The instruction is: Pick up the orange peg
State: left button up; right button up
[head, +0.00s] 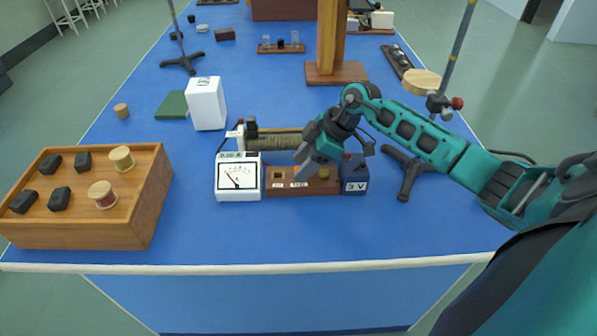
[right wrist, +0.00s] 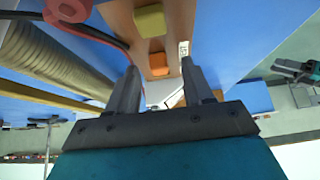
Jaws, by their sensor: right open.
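The orange peg (right wrist: 157,65) shows in the right wrist view as a small orange block on a brown wooden board (right wrist: 182,45). It lies just beyond the gap between my right fingertips (right wrist: 160,78), with the fingers apart and nothing between them. In the head view my right gripper (head: 302,165) points down over the same board (head: 290,190) and hides the peg. A yellow block (right wrist: 150,20) sits on the board farther along; it also shows in the head view (head: 325,173). A small teal and grey part (right wrist: 297,70), seemingly my left gripper, shows at the right wrist view's edge.
A white meter (head: 238,190) stands left of the board and a blue 3 V box (head: 355,175) right of it. A wire-wound coil (head: 275,141) lies behind, with a red lead (right wrist: 95,35) nearby. The front bench strip is clear.

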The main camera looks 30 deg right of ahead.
jog(key=shift+w+a+f, duration=0.15)
jog(key=shift+f, duration=0.1)
jog(key=shift+c, duration=0.3)
grip_shut()
